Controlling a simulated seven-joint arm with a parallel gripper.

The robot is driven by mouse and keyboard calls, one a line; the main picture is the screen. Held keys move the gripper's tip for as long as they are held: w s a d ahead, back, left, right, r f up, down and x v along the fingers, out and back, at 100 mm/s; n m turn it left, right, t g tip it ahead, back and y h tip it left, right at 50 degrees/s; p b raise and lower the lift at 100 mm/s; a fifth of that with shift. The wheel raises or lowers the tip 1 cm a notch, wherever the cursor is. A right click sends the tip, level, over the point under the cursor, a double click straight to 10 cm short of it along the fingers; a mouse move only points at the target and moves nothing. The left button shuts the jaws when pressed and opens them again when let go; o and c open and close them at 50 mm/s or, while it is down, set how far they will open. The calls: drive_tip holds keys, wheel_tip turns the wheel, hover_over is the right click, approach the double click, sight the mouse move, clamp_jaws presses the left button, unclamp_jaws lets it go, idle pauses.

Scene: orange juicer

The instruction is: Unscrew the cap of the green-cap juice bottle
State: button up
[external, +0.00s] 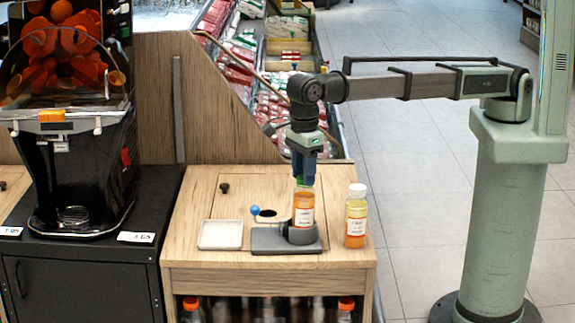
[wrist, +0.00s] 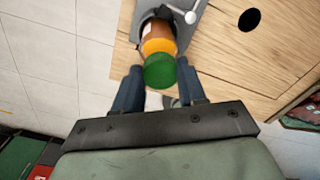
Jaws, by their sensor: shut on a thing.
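The juice bottle (external: 304,212) stands upright in the grey clamp base (external: 270,241) on the wooden counter, with orange juice and a white label. Its green cap (wrist: 159,72) shows in the wrist view, above an orange band. My gripper (external: 303,180) points straight down over the bottle top, and its blue fingers hide the cap in the external view. In the wrist view my gripper (wrist: 158,86) has a finger on each side of the green cap and is shut on it.
A second bottle (external: 356,220) with a pale cap stands close to the right. A white tray (external: 221,234) lies left of the clamp. The juicer (external: 75,130) stands at the left.

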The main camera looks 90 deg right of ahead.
drive_tip(key=shift+s, duration=0.1)
drive_tip(key=o, duration=1.6)
drive_tip(key=shift+c, duration=0.2)
drive_tip(key=shift+r, duration=1.75)
drive_tip(key=m, duration=0.5)
drive_tip(key=shift+m, duration=0.4)
drive_tip(key=m, duration=0.5)
drive_tip(key=shift+m, duration=0.3)
drive_tip(key=m, duration=0.4)
drive_tip(key=shift+m, duration=0.3)
drive_tip(key=m, duration=0.4)
drive_tip(key=shift+m, duration=0.4)
